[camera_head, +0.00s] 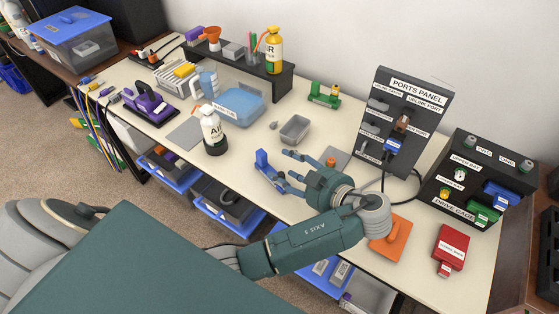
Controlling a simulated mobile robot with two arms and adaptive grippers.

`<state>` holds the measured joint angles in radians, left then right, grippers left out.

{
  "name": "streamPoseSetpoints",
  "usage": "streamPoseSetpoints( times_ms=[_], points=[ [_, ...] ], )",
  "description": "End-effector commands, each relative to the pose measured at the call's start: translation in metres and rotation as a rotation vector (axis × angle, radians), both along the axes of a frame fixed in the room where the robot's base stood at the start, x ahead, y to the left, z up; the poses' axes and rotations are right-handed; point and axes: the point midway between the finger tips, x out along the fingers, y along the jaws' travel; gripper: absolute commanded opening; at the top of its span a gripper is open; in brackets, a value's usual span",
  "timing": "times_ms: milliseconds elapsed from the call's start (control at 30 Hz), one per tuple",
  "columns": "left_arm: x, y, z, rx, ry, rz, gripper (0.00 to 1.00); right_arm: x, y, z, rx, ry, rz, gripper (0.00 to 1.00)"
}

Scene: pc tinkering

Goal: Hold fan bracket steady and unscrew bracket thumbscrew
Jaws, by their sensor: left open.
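A blue upright bracket-like part (263,162) stands near the table's front edge, at the open side of my left gripper (286,170). It looks like the fan bracket, but no label is readable. My left gripper is open, its fingers spread toward this part; I cannot tell whether they touch it. A small orange knob-like piece (331,161) shows just behind the gripper; I cannot tell if it is the thumbscrew. No thumbscrew is clearly visible on the blue part. My right gripper is not in view.
A grey tray (295,130) lies behind the gripper. The black ports panel (412,86) and drive cage (470,180) stand right. An orange pad (391,240) and red box (450,249) lie in front.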

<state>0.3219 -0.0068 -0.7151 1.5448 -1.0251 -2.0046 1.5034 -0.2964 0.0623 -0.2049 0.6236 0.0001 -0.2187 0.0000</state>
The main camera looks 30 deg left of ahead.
Motion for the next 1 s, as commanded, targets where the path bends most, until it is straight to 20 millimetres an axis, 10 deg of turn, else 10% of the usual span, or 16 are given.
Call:
streamPoseSetpoints(
  times_ms=[333, 1000],
  points=[
    [0.015, 0.043, -0.016, 0.007, 0.002, 0.003, 0.51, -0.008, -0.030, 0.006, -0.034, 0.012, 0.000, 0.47],
    [0.034, 0.094, -0.041, 0.001, 0.000, 0.000, 0.51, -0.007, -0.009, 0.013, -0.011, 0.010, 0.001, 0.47]
  ],
)
